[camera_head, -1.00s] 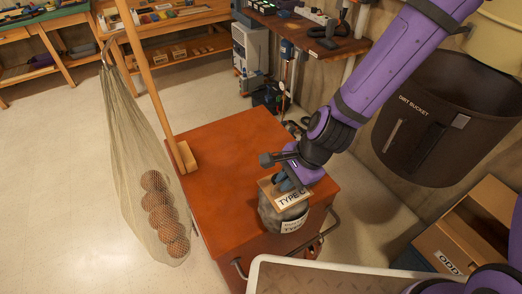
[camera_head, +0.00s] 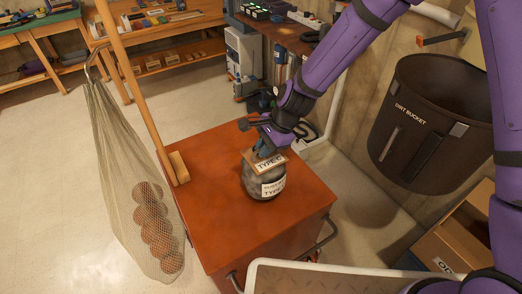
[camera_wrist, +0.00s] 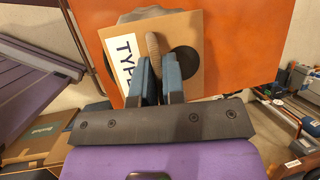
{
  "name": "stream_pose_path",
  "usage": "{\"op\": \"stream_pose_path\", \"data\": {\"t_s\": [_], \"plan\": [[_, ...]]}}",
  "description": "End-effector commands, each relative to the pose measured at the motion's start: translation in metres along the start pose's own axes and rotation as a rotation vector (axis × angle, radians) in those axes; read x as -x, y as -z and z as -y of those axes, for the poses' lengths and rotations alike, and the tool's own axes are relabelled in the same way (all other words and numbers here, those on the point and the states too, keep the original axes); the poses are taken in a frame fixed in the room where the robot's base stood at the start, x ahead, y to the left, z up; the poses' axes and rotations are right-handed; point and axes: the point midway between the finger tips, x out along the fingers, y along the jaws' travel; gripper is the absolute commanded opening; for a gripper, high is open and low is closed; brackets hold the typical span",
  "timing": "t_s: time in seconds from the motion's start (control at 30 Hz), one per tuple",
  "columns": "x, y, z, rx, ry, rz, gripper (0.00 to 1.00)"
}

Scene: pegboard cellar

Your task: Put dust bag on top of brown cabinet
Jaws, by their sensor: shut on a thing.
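The dust bag (camera_head: 262,181) is a grey rounded bag with a tan cardboard collar labelled "TYPE C". My gripper (camera_head: 262,151) is shut on the bag at its collar. In the wrist view, the blue fingers of my gripper (camera_wrist: 160,82) pinch a grey-brown piece at the collar of the dust bag (camera_wrist: 186,50). The brown cabinet (camera_head: 225,236) has a flat reddish-brown top, and the bag is upright over the middle of it. Whether the bag's underside touches the top I cannot tell. The cabinet top also fills the upper wrist view (camera_wrist: 245,50).
A net of brown balls (camera_head: 150,220) hangs left of the cabinet, beside a wooden post (camera_head: 140,85) with its foot at the cabinet's left edge. A dark dirt bucket (camera_head: 425,120) hangs on the right wall above an open cardboard box (camera_head: 455,235). The cabinet top's front is clear.

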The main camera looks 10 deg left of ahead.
Motion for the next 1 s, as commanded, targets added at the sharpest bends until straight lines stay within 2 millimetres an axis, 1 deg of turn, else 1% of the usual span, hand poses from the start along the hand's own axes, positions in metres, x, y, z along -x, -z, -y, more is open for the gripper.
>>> {"op": "stream_pose_path", "data": {"t_s": [0.03,0.1,0.33,0.43,0.77,1.0], "plan": [[-0.001,0.001,0.007,0.002,0.001,0.001,0.00],[-0.002,0.003,0.013,0.002,0.001,0.001,0.00],[-0.004,0.006,0.020,0.001,0.000,0.001,0.00],[-0.005,0.008,0.026,0.001,0.001,0.001,0.00],[-0.034,0.020,0.018,0.000,-0.001,0.002,0.00],[-0.036,0.021,0.018,0.001,0.000,0.001,0.00]]}}
